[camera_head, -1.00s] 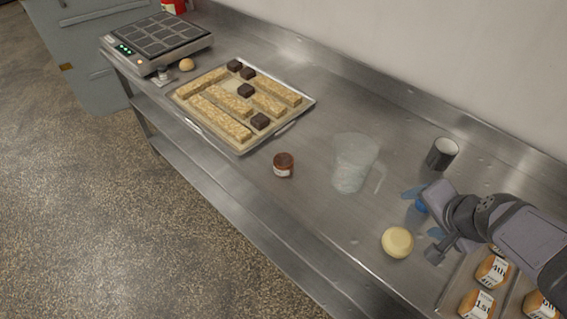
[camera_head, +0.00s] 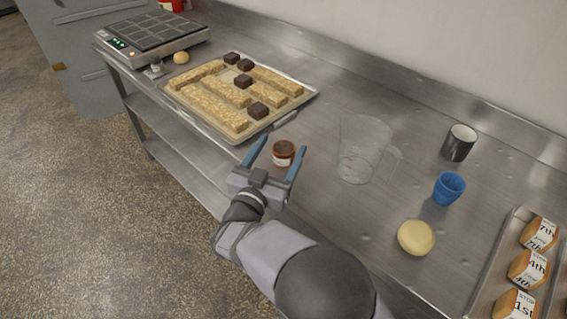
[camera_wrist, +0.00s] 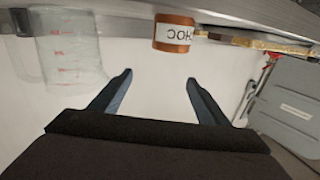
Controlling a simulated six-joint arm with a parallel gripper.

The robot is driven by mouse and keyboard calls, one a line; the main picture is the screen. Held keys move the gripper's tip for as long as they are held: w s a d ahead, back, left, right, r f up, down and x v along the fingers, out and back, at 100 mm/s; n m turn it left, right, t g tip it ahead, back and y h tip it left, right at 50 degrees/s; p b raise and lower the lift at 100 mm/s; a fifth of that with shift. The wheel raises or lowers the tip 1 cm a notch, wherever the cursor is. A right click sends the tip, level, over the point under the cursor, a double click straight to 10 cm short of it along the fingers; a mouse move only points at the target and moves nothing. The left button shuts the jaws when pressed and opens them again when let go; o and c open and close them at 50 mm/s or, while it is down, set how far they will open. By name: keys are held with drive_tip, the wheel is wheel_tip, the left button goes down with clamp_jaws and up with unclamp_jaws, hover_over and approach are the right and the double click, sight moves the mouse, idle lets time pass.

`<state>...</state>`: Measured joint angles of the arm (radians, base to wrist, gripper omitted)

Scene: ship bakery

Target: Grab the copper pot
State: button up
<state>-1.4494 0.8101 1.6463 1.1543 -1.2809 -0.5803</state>
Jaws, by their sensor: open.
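The copper pot (camera_head: 283,153) is a small copper-brown pot with a white label, standing upright on the steel counter. In the wrist view, which looks upside down, the pot (camera_wrist: 173,33) shows its dark label lettering above the fingertips in the picture. My gripper (camera_head: 284,144) is open and empty at the counter's front side. In the head view its blue fingers appear either side of the pot. In the wrist view the gripper (camera_wrist: 160,76) has nothing between its fingers, and the pot lies beyond the tips, slightly right.
A clear measuring jug (camera_head: 362,150) stands right of the pot; a tray (camera_head: 233,137) of bars and dark cubes lies left. A blue cup (camera_head: 449,188), dark mug (camera_head: 460,142), yellow round item (camera_head: 416,238) and tray of labelled buns (camera_head: 497,262) are farther right.

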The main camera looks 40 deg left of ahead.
sight(279, 156)
drive_tip(key=s+f, duration=0.4)
drive_tip(key=f, duration=0.1)
drive_tip(key=shift+h, duration=0.3)
drive_tip(key=shift+p+x, duration=0.6)
drive_tip(key=shift+x, duration=3)
drive_tip(key=shift+c, duration=0.2)
drive_tip(key=c, duration=1.2)
drive_tip(key=shift+r, duration=0.1)
wheel_tip(279, 156, up, 10)
drive_tip(key=shift+f+b, duration=0.1)
drive_tip(key=shift+b, duration=0.3)
